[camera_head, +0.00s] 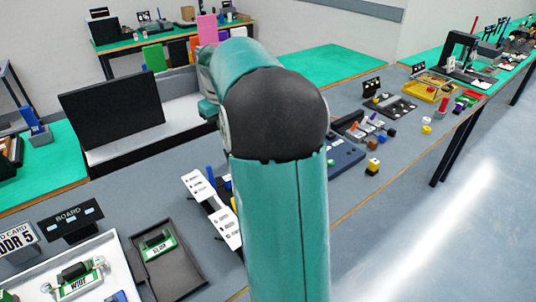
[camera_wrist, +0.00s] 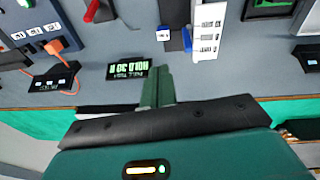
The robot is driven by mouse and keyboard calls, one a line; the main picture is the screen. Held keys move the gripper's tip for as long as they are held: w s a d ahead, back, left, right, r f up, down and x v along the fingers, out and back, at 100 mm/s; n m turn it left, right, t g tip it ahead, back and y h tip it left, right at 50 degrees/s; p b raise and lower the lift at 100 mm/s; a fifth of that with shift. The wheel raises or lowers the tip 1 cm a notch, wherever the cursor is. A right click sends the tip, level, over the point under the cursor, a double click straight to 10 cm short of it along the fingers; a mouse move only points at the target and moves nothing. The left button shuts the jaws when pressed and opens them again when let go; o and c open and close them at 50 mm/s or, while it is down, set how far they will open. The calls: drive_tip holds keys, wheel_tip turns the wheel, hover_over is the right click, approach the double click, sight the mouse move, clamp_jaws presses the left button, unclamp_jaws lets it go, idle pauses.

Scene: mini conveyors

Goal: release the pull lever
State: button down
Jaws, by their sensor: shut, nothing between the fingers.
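My gripper (camera_wrist: 157,84) shows in the wrist view as two green fingers close together, shut and empty. Its tips are beside a black sign (camera_wrist: 127,73) with green lettering that reads upside down, seemingly "HOLD 30 N". A red handle-like part (camera_wrist: 92,11) on a dark base shows at the top edge, cut off by the frame; it may be the pull lever, but I cannot tell. It is apart from the fingers. In the head view my arm hides the gripper and much of the bench behind it.
An orange plug (camera_wrist: 55,46) with a cable lies at left. In the head view, a black tray (camera_head: 170,262) and a white tray (camera_head: 118,245) are at lower left.

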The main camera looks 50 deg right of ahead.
drive_tip(key=s+d+f, duration=0.1)
drive_tip(key=d+f, duration=0.4)
drive_tip(key=d, duration=0.3)
drive_tip(key=s+d+f+m+g+y, duration=0.1)
drive_tip(key=d+f, duration=0.3)
drive_tip(key=d, duration=0.5)
drive_tip(key=shift+d+f, duration=0.25)
drive_tip(key=shift+f, duration=0.15)
drive_tip(key=shift+s, duration=0.1)
wheel_tip(320, 180, down, 10)
drive_tip(key=shift+f, duration=0.2)
drive_tip(key=shift+s+a+r, duration=0.15)
drive_tip(key=shift+s+r, duration=0.15)
drive_tip(key=shift+s, duration=0.3)
drive_tip(key=shift+s+a+r, duration=0.15)
drive_tip(key=shift+s+r, duration=0.15)
drive_tip(key=shift+s, duration=0.35)
drive_tip(key=shift+s+a+r, duration=0.15)
drive_tip(key=shift+s+r, duration=0.15)
drive_tip(key=shift+s, duration=0.3)
drive_tip(key=shift+w, duration=0.1)
drive_tip(key=shift+s, duration=0.2)
